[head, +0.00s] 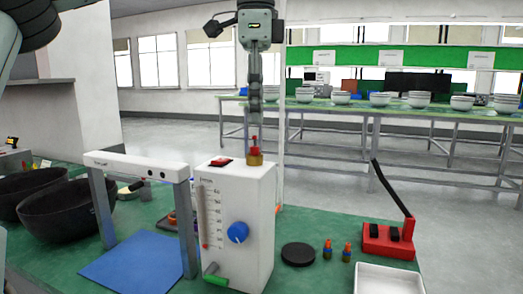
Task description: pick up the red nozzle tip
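A red nozzle tip (254,144) stands upright on a brass fitting (254,158) on top of the white box-shaped device (250,215). My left gripper (255,120) points down directly above the red tip, its lower end close to it. The fingers show as one narrow dark column, so I cannot tell whether they are open or whether they touch the tip. My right gripper is not in view.
The device has a blue knob (238,232) and a green-handled lever (215,280). A grey gantry frame (187,215) and black bowls (68,210) stand left.

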